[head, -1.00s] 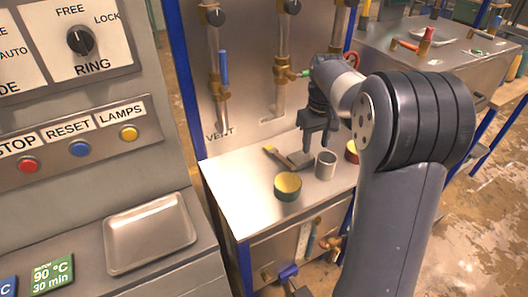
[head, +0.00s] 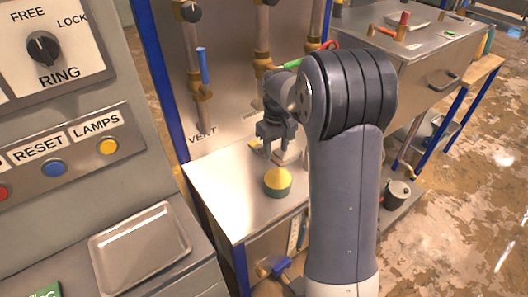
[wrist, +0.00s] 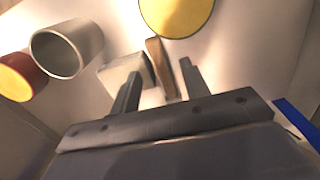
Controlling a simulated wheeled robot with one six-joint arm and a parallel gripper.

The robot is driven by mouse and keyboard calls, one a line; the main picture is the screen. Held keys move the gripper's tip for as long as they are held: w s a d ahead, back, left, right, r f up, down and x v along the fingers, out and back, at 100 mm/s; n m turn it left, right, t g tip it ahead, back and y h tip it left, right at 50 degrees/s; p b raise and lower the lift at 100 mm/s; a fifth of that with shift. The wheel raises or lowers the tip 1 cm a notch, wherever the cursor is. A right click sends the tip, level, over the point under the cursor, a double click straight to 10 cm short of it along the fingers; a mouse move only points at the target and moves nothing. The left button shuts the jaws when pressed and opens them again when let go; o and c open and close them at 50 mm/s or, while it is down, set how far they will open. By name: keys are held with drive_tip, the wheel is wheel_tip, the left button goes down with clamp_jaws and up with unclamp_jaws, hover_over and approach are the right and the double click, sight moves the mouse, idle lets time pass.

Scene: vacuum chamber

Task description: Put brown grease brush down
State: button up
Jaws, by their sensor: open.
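The brown grease brush lies on the steel bench top (head: 225,195). In the wrist view its brown handle (wrist: 160,66) shows between my fingers and a grey block-like head (wrist: 124,72) lies by the left finger. In the head view my arm and gripper hide most of the brush. My gripper (head: 274,150) is open just above the bench. In the wrist view its fingertips (wrist: 161,72) stand apart on either side of the handle. I cannot tell whether they touch it.
A green tin with a yellow top (head: 278,183) stands close in front of my gripper. A panel with valves and pipes (head: 228,70) rises behind. An empty metal tray (head: 140,250) is at left.

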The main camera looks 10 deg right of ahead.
sight(276, 159)
wheel_tip(276, 159, down, 3)
drive_tip(key=shift+s+f, duration=0.1)
drive_tip(key=shift+f, duration=0.1)
clamp_jaws()
idle(0.4)
